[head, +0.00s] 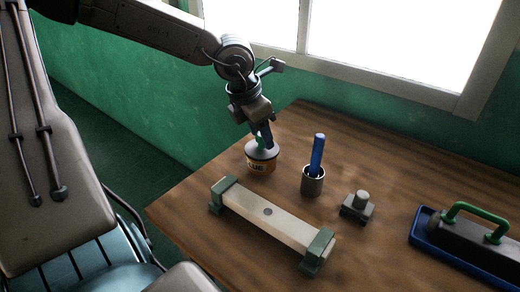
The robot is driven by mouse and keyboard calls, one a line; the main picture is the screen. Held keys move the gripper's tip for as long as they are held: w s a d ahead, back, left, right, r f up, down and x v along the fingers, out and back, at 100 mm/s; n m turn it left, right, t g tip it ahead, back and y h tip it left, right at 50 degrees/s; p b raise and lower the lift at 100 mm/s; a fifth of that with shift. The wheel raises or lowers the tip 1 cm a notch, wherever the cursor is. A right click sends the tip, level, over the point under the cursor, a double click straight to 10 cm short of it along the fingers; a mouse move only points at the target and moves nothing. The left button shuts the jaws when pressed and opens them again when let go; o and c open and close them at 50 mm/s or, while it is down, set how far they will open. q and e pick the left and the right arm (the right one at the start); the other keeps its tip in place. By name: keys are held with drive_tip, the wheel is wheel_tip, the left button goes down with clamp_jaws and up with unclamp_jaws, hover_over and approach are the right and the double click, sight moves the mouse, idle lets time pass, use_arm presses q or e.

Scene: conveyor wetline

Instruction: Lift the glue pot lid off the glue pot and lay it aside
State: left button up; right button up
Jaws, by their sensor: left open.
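The jaws are open. They hide the middle of the lid, and I cannot tell whether they touch it. My right gripper is not in view.
A grey cup (312,183) with a blue stick (317,155) stands right of the pot. In front lies a pale bar with green end blocks (265,210). A small grey-green block (357,206) and a blue tray (424,238) are further right. The table's back right is clear.

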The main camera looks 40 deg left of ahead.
use_arm(q)
drive_tip(key=c, duration=0.8)
drive_tip(key=shift+r, duration=0.3)
drive_tip(key=shift+r+p, duration=0.55)
drive_tip(key=shift+r, duration=0.6)
drive_tip(key=shift+r, duration=0.1)
drive_tip(key=o, duration=0.3)
clamp_jaws()
